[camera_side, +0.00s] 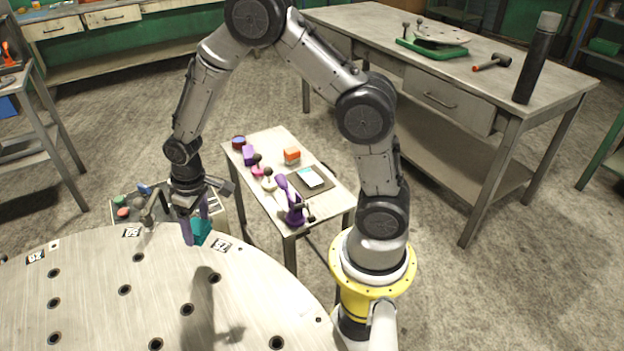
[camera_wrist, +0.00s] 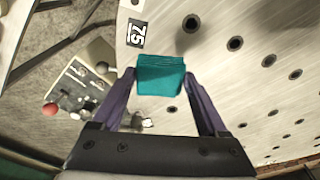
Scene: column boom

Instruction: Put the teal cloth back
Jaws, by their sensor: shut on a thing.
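The teal cloth (camera_side: 203,232) is a small folded block. My gripper (camera_side: 196,228) is shut on it and points down near the far edge of the round metal table. In the wrist view the cloth (camera_wrist: 162,76) sits between the two purple fingertips (camera_wrist: 161,80), which touch its sides. The cloth appears to be held above the table's edge; its exact height is hard to tell. Part of it is hidden behind a finger in the side view.
The round metal table (camera_side: 90,300) has holes and number labels (camera_side: 131,232). A low crate (camera_side: 122,212) with coloured items is behind the round table.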

